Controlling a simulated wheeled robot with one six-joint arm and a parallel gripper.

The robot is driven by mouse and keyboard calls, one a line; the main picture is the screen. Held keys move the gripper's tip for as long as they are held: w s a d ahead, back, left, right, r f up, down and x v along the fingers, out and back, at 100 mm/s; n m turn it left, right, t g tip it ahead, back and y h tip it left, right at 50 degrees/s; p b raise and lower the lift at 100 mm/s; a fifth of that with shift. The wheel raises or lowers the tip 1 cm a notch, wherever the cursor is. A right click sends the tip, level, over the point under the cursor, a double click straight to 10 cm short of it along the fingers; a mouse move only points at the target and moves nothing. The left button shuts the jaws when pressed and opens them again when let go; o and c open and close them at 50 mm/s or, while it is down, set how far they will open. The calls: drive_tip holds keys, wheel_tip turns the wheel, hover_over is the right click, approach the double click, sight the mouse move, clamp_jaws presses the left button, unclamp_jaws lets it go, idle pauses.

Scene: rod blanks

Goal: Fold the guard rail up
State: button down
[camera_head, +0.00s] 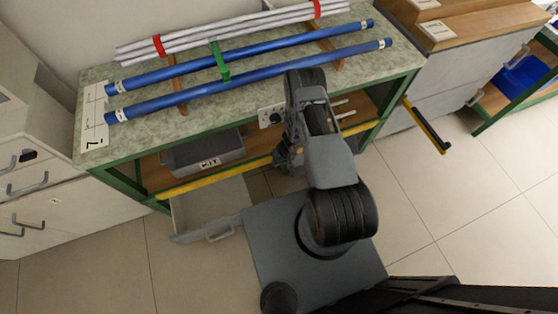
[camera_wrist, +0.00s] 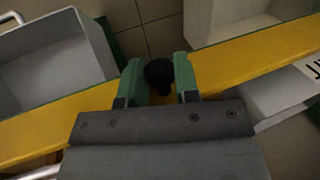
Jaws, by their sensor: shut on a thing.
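The guard rail is a yellow bar (camera_head: 215,181) running along the open front of the green-framed bench, below its top. It crosses the wrist view (camera_wrist: 235,58) as a slanted yellow band. A round black knob (camera_wrist: 159,72) stands at the rail's middle. My gripper (camera_wrist: 160,80) has its green fingers on either side of the knob and is shut on it. In the head view my gripper (camera_head: 284,157) is at the rail and my arm hides part of the rail and the knob.
Two blue rods (camera_head: 250,83) and a bundle of white rods (camera_head: 235,31) lie on the bench top (camera_head: 92,155). A grey bin (camera_head: 205,153) sits on the shelf. A grey drawer (camera_head: 207,213) stands open below. A yellow-and-black bar (camera_head: 426,124) sticks out at right.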

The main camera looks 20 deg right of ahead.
drive_tip(key=shift+s+f, duration=0.1)
drive_tip(key=shift+f, duration=0.05)
drive_tip(key=c, duration=0.8)
unclamp_jaws()
drive_tip(key=shift+c, duration=0.2)
drive_tip(key=p+v, duration=0.3)
drive_tip(key=v, duration=1.1)
drive_tip(key=shift+c, duration=0.3)
